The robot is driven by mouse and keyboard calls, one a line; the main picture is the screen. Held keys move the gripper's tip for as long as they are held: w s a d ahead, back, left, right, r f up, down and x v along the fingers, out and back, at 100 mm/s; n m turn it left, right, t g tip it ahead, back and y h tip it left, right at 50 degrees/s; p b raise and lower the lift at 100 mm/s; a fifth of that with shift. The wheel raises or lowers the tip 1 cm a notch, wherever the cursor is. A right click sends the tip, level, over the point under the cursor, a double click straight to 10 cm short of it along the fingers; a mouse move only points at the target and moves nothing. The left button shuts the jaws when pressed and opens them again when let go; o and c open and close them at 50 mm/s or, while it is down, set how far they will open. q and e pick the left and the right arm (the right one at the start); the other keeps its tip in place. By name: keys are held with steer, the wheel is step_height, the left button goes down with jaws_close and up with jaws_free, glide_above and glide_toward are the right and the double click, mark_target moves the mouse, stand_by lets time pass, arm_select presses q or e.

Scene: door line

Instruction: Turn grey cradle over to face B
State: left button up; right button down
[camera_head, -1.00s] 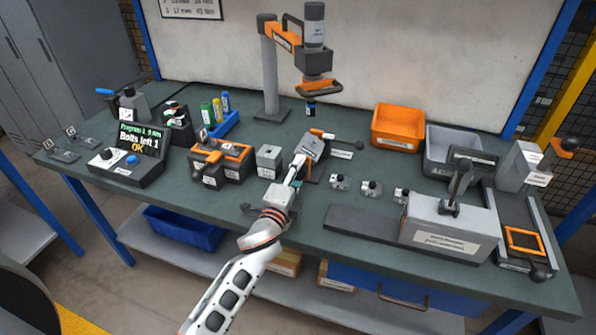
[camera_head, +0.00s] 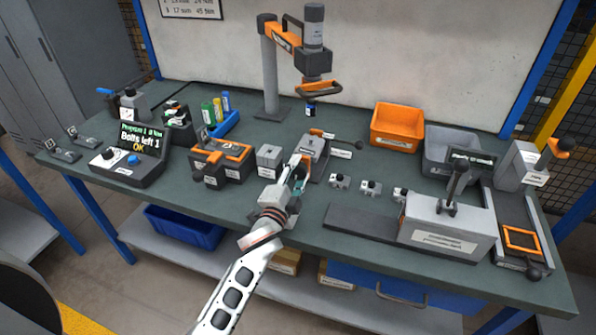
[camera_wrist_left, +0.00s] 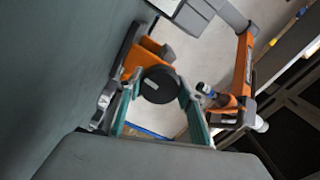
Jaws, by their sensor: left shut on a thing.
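The grey cradle (camera_head: 314,146) stands near the middle of the bench, with an orange-tipped part above it and a black lever at its right. My left gripper (camera_head: 297,170) is at its front left side, its arm reaching in from below. In the left wrist view, the teal fingers of my left gripper (camera_wrist_left: 158,88) are closed around a round black knob (camera_wrist_left: 159,85). Whether this knob belongs to the cradle is hard to tell, as the gripper hides the contact in the head view. I cannot read a face letter. My right gripper is out of view.
A grey block (camera_head: 269,157) and an orange-topped box (camera_head: 221,162) stand left of the cradle. Small metal fittings (camera_head: 371,187) lie to its right, before a large grey fixture (camera_head: 447,225). An orange bin (camera_head: 396,128) is behind. A tool on a column arm (camera_head: 314,62) hangs above.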

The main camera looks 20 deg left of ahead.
arm_select(q)
steer(key=o, duration=1.1)
steer(key=s, duration=1.2)
steer(key=shift+a, duration=0.2)
steer(key=shift+s, duration=0.1)
